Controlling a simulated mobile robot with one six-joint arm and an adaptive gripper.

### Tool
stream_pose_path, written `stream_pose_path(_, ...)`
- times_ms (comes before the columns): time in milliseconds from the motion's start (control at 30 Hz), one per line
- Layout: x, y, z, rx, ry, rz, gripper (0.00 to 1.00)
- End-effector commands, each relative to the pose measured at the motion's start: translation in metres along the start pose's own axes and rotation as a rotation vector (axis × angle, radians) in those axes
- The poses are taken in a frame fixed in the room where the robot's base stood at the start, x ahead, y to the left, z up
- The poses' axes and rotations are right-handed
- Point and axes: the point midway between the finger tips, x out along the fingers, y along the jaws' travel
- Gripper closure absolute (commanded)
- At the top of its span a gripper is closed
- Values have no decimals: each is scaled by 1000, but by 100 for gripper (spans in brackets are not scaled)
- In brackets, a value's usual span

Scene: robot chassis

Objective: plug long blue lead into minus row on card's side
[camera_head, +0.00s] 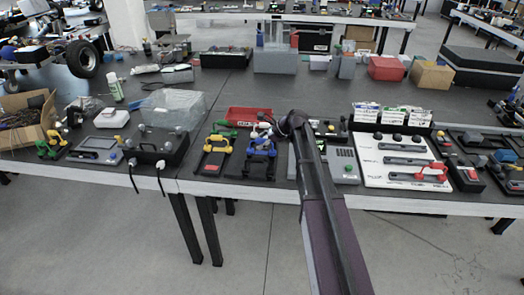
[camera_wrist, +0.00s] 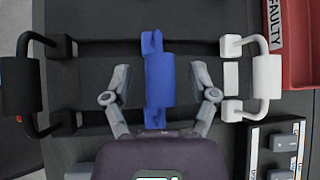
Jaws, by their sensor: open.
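A blue lead (camera_wrist: 160,80) lies across two black rails in the wrist view, between a black handle at left and a white handle at right. It also shows as a blue piece in the head view (camera_head: 262,150). My gripper (camera_wrist: 160,72) is open, with one finger on each side of the blue lead and gaps between. I cannot tell its height above the lead. A white panel (camera_head: 372,180) stands to the right in the head view, with several dark bars, a red handle and upright printed cards (camera_head: 395,115) behind. Its row markings are too small to read.
A red tray marked FAULTY (camera_wrist: 300,45) is at the right in the wrist view. A similar rack with green, yellow and red pieces (camera_head: 213,150) stands left of the blue one. A black box with cables (camera_head: 157,152) is farther left. My arm hides some table.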

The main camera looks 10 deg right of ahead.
Motion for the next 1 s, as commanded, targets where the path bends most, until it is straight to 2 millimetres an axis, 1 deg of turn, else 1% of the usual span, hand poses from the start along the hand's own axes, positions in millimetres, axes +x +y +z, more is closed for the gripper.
stream_pose_path(433,0,0,0,0,0,0,25)
stream_pose_path(467,0,0,0,0,0,0,34)
stream_pose_path(500,0,0,0,0,0,0,46)
stream_pose_path(567,0,0,0,0,0,0,64)
stream_pose_path(600,0,0,0,0,0,0,76)
stream_pose_path(667,0,0,0,0,0,0,93)
stream_pose_path(700,0,0,0,0,0,0,100)
stream_pose_path(1000,0,0,0,0,0,0,100)
